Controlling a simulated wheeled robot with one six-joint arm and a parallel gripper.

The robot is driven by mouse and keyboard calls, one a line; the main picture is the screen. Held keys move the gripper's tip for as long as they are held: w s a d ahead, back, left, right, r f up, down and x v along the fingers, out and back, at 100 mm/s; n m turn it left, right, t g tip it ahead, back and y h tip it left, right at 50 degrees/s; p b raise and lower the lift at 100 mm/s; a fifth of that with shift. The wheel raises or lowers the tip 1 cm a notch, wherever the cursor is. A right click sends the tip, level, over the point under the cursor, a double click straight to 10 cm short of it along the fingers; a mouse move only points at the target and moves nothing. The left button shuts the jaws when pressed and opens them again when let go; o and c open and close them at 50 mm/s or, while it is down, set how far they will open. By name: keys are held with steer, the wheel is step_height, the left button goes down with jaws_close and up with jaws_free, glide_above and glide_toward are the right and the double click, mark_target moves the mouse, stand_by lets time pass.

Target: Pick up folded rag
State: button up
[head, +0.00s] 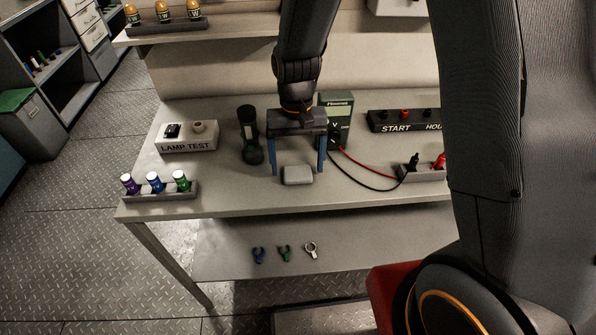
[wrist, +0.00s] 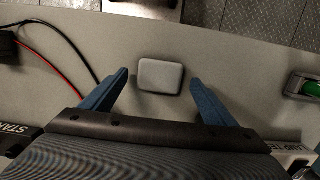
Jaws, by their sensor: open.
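The folded rag (head: 298,175) is a small light-grey pad with rounded corners. It lies flat on the grey bench top near the front edge. My gripper (head: 297,170) is open above the bench, its two blue fingers pointing down on either side of the rag in the head view. In the wrist view, the rag (wrist: 160,76) lies between and slightly beyond the fingertips of my gripper (wrist: 159,80), with a gap on both sides. The fingers do not touch it.
A green meter (head: 337,112) with red and black leads stands behind and to the right. A lamp test box (head: 187,138) and a rack of bottles (head: 160,190) are at left. Bench around the rag is clear.

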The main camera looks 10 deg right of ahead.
mark_target(297, 171)
steer(key=shift+s+f, duration=0.1)
steer(key=shift+f, duration=0.5)
steer(key=c, duration=1.1)
steer(key=shift+r, duration=0.1)
step_height(297, 171, up, 10)
steer(key=b, duration=0.2)
